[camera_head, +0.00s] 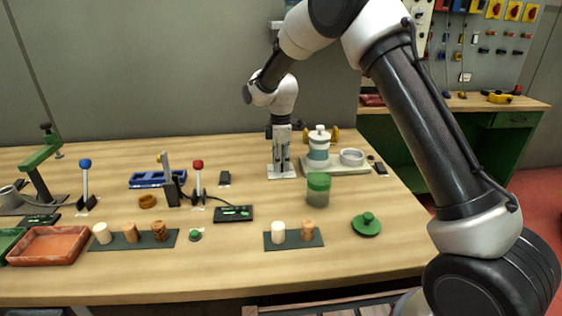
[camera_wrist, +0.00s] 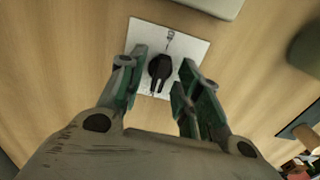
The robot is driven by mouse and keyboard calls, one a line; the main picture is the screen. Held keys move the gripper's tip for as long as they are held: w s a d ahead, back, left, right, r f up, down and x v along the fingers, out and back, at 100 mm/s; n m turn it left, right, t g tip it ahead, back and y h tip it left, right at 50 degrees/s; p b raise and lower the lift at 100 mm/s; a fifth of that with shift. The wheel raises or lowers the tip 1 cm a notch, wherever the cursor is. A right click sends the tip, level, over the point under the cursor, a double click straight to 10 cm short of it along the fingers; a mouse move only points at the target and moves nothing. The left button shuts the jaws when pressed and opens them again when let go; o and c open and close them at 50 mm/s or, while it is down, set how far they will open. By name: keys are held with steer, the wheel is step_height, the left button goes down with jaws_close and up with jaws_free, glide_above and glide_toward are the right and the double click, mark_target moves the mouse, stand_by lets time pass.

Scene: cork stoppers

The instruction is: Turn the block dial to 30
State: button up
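A square white plate (camera_wrist: 192,38) with a black dial knob (camera_wrist: 160,66) lies flat on the wooden table in the wrist view. The knob's narrow part points toward the bottom of the wrist view. The markings on the plate are too small to read. In the head view the plate (camera_head: 271,175) is near the table's back middle, and the knob is hidden by my gripper (camera_head: 281,167). My gripper (camera_wrist: 164,60) points down over the plate, with its green-padded fingers apart on either side of the knob. I see a gap on both sides; contact is not evident.
A grey tray (camera_head: 350,168) with a white-and-teal jar (camera_head: 319,146) and a ring stands close right. A green-topped jar (camera_head: 318,190) stands in front right. A black box (camera_head: 233,214), a red-knobbed lever (camera_head: 198,178) and a small black block (camera_head: 225,178) are to the left.

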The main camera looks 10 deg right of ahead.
steer(key=shift+c, duration=0.2)
jaws_close()
steer(key=shift+m, duration=0.4)
steer(key=m, duration=0.3)
steer(key=shift+m, duration=0.4)
steer(key=m, duration=0.9)
steer(key=shift+m, duration=2)
